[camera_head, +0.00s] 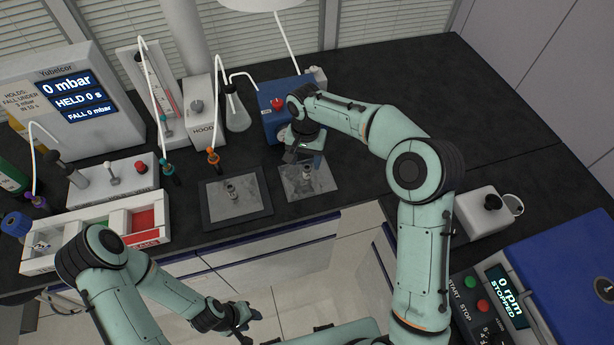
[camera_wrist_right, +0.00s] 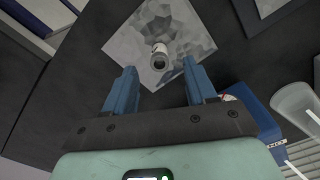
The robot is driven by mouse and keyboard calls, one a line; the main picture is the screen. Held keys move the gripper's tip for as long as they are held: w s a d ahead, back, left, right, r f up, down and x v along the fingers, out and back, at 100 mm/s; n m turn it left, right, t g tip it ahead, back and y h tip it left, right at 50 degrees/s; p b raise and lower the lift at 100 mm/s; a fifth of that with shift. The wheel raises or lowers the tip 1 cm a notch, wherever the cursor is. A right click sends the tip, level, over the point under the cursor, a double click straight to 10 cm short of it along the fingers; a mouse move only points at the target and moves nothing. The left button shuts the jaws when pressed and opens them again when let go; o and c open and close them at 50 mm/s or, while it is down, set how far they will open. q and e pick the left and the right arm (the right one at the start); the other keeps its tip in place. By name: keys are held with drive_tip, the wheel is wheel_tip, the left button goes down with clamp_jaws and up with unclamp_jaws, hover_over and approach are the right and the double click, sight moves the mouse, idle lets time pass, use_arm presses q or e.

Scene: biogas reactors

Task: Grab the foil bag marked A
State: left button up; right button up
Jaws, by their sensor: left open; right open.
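Two crinkled silver foil bags with small metal fittings lie on the black bench. The left foil bag (camera_head: 221,207) is on a dark grey plate; the right foil bag (camera_head: 318,186) lies nearer the blue device. No letter A is readable on either. My right gripper (camera_head: 303,157) is above the right foil bag, partly covering its far side. In the right wrist view, this foil bag (camera_wrist_right: 150,25) and its fitting (camera_wrist_right: 160,58) show just beyond and between the open, empty fingers (camera_wrist_right: 159,68). My left gripper (camera_head: 247,322) is open, empty and low in front of the bench.
The blue device (camera_head: 271,122) stands right behind the right bag, with a flask (camera_head: 237,110) and hood unit (camera_head: 202,118) to its left. A sorting tray (camera_head: 95,229) is at the left front. Bare bench lies right of my right arm, behind a white box (camera_head: 482,215).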

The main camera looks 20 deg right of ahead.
sight(307, 169)
drive_tip(key=f, duration=0.5)
drive_tip(key=shift+w+d+f, duration=0.2)
drive_tip(key=shift+f, duration=0.2)
clamp_jaws()
